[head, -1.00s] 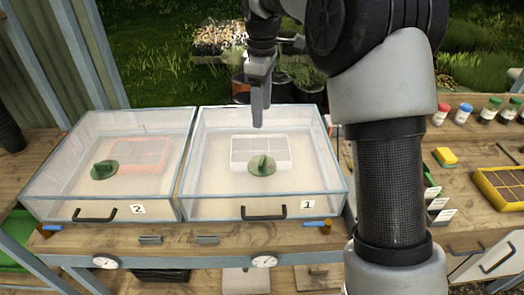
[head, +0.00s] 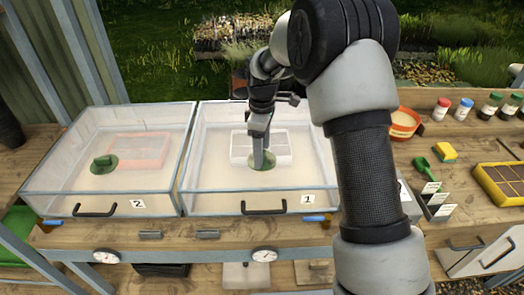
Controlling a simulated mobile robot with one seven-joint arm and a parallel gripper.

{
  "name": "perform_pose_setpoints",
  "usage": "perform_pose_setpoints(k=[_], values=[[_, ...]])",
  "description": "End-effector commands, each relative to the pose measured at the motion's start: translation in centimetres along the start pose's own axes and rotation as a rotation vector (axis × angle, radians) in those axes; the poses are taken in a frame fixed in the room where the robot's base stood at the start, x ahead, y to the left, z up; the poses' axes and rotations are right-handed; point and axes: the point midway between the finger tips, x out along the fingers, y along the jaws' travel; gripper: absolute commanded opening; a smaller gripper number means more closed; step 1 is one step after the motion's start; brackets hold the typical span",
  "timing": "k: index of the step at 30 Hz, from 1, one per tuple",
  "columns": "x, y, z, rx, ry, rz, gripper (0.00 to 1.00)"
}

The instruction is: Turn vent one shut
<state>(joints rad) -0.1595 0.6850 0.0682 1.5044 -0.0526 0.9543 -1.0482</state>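Vent one is a round green disc (head: 253,164) on the clear lid of the box labelled 1 (head: 308,199), the right one of two boxes. My gripper (head: 263,157) points down right over the disc, with its fingertips at the disc's middle. The fingers hide the raised green grip, so I cannot tell how the grip is turned or whether the fingers touch it. I also cannot tell whether they are open or closed around it.
Box 2 (head: 137,204), with its own green vent (head: 104,162), stands close on the left. A front handle (head: 263,207) and a blue marker (head: 315,220) are near box 1.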

Motion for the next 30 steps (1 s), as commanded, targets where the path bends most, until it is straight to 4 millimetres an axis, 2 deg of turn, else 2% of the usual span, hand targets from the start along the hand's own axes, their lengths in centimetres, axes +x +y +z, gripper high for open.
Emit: perform_pose_setpoints(k=[3,11,12,14,19,30], values=[[0.71,-0.01,-0.02,0.0,0.0,0.0,0.61],[0.86,0.0,-0.01,0.0,0.0,0.001,0.61],[0.86,0.0,-0.01,0.0,0.0,0.001,0.59],[0.85,0.0,-0.01,0.0,0.0,0.001,0.49],[0.83,0.0,0.0,0.0,0.0,0.001,0.2],[0.83,0.0,-0.02,0.059,0.0,0.001,0.2]])
